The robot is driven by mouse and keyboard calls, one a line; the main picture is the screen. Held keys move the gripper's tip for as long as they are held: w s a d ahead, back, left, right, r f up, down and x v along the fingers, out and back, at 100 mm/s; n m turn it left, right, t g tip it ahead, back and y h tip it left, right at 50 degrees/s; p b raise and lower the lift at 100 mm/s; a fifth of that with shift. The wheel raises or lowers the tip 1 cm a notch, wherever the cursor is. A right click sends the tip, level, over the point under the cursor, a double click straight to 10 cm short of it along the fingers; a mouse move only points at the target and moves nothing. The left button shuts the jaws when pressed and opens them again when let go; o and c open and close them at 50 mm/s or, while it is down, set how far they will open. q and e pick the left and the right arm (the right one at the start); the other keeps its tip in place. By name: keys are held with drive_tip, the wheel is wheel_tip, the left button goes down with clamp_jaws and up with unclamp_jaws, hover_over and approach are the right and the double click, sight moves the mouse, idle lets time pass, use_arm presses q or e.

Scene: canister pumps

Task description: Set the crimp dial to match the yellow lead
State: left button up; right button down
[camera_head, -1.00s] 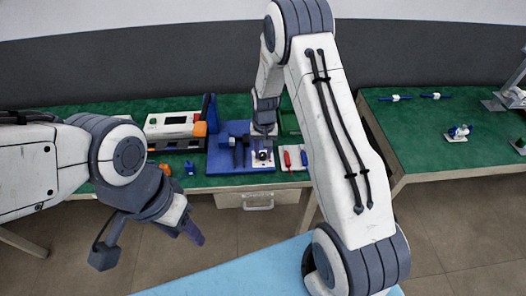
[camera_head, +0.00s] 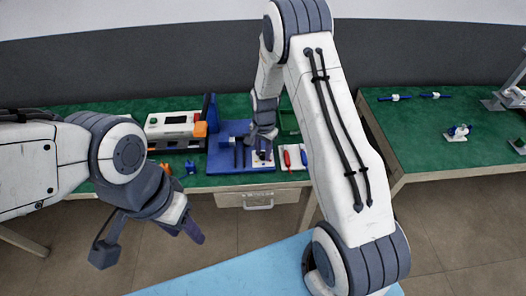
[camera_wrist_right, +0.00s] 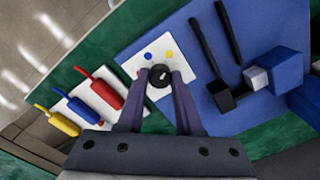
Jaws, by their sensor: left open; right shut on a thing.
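The crimp dial (camera_wrist_right: 160,76) is a round black knob with a small light mark, on a white plate (camera_wrist_right: 182,62) with a blue dot (camera_wrist_right: 148,56) and a yellow dot (camera_wrist_right: 169,55). Where its pointer aims is too small to tell. My right gripper (camera_wrist_right: 161,78) is shut on the dial, one fingertip at each side; in the head view it reaches down over the blue base (camera_head: 226,164). The yellow lead (camera_wrist_right: 63,121) lies beside a blue lead (camera_wrist_right: 79,108) and a red lead (camera_wrist_right: 98,88) at the left. My left gripper (camera_head: 150,240) is open and empty, in front of the bench.
Black handles (camera_wrist_right: 215,38) and a grey block (camera_wrist_right: 257,77) stand on the blue base to the right of the dial. A white and orange device (camera_head: 170,125) stands left of the base on the green bench. A second green bench (camera_head: 430,125) is at the right.

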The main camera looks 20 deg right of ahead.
sight(263, 154)
idle(0.4)
drive_tip(key=c, duration=0.6)
unclamp_jaws()
wheel_tip(263, 154, up, 10)
drive_tip(key=shift+r+b, duration=0.25)
drive_tip(key=shift+b, duration=0.35)
drive_tip(key=shift+s, duration=0.1)
